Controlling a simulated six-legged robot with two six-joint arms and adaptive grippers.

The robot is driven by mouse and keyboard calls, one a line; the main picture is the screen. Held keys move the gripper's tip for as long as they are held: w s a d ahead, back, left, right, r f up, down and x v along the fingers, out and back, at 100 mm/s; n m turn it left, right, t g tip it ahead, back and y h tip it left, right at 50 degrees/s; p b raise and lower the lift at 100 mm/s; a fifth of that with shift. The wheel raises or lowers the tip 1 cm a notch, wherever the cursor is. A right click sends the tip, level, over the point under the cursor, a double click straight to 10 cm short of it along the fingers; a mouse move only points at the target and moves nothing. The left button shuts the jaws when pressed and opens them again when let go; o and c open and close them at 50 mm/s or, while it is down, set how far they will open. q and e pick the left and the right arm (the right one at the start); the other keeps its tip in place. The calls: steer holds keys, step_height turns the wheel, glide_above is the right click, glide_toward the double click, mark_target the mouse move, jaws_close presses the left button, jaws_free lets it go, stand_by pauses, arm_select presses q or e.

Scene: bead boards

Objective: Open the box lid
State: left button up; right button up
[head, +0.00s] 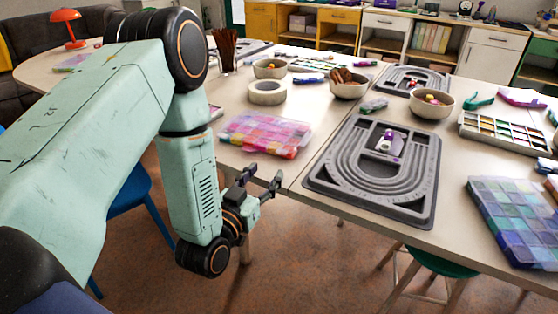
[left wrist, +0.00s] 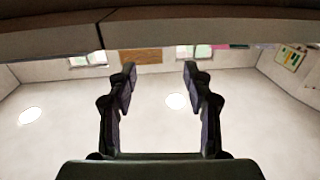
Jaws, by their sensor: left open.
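A flat compartment box of pink, red and yellow beads (head: 265,135) lies on the table near its front edge; its clear lid looks shut. A second compartment box, blue, green and purple (head: 515,218), lies at the far right. My left gripper (head: 264,177) is open and empty, just off the front edge of the table, below and in front of the pink box, not touching it. In the left wrist view its two fingers (left wrist: 158,80) stand apart with nothing between them. Neither box is recognisable there. My right gripper is not in view.
A grey bead board (head: 431,190) lies right of the pink box, across a seam between tables. A tape roll (head: 267,99), bowls (head: 432,104) and a paint tray (head: 505,133) stand behind. A blue chair (head: 145,205) and green stool (head: 440,263) are below.

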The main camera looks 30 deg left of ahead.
mark_target(280, 154)
arm_select(q)
steer(key=shift+w, duration=0.5)
steer(key=w+b, duration=0.2)
steer(key=w, duration=0.4)
steer(key=shift+w+a, duration=0.1)
steer(key=shift+w, duration=0.35)
jaws_close()
